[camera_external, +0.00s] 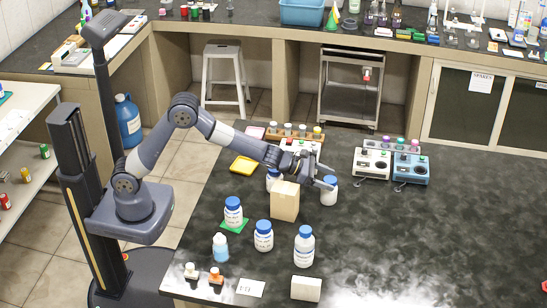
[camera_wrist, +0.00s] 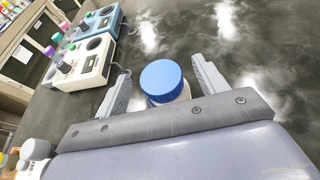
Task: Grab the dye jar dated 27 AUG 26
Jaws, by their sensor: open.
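A white jar with a blue lid (camera_wrist: 163,80) stands between the two fingers of my open gripper (camera_wrist: 158,84) in the wrist view. In the external view the same jar (camera_external: 329,192) stands at the gripper's tip (camera_external: 322,176). Similar blue-lidded white jars stand on the bench: one on a green pad (camera_external: 233,211), one in the middle (camera_external: 263,236), one at the front (camera_external: 304,246), and one (camera_external: 273,178) partly hidden behind a cardboard box. The dates on the labels are too small to read, and the held-between jar's label is hidden from the wrist.
A cardboard box (camera_external: 285,201) stands just left of the gripper jar. White (camera_external: 371,164) and blue (camera_external: 410,169) instruments stand to the right and behind. A pale-blue bottle (camera_external: 220,247) and a white block (camera_external: 306,288) are near the front. The right of the bench is clear.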

